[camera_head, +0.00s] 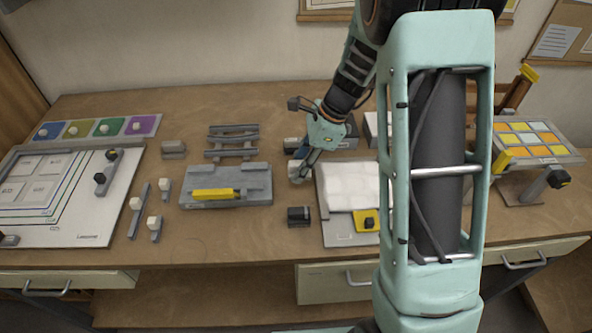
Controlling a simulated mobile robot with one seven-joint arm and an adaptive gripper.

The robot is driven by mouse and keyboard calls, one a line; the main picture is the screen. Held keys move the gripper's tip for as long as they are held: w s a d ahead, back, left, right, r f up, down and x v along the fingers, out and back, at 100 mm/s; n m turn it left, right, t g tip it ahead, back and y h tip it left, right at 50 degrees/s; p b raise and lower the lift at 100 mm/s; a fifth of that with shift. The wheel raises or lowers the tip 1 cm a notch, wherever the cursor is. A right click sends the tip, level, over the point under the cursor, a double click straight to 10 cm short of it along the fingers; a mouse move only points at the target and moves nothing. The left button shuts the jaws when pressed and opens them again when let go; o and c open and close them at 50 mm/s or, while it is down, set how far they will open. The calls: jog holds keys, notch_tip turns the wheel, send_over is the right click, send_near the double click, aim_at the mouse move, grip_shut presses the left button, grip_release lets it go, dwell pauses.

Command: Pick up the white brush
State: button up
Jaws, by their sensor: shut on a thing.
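My gripper (304,167) is low over the table, left of the white padded sheet. It is shut on a small pale thing (294,170), mostly hidden by the fingers. I cannot tell whether this is the white brush, or whether it touches the table. Several small grey-handled pieces with white heads lie left of centre: one long piece (136,204), one short piece (164,186) and another short piece (154,224).
A grey block with a yellow bar (213,195) lies mid-table. A dark box (299,216) stands near the front edge. The white padded sheet (345,185) is partly hidden by my arm. A drawing board (70,230) fills the left, a coloured tile stand (560,153) the right.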

jog(key=s+d+r+b, duration=0.1)
jog(key=s+d+r, duration=0.4)
jog(key=s+r, duration=0.3)
jog(key=s, duration=0.3)
jog(key=shift+d, duration=0.2)
jog(key=shift+f, duration=0.1)
jog(key=o, duration=0.6)
jog(key=c, duration=0.5)
jog(key=shift+o, duration=0.2)
jog(key=w+f+b, duration=0.1)
jog(key=w+f, duration=0.1)
jog(key=w+d+f+b, duration=0.1)
jog(key=w+f+b, duration=0.1)
jog(key=w+d+f+b, duration=0.1)
jog(key=w+f+b, duration=0.1)
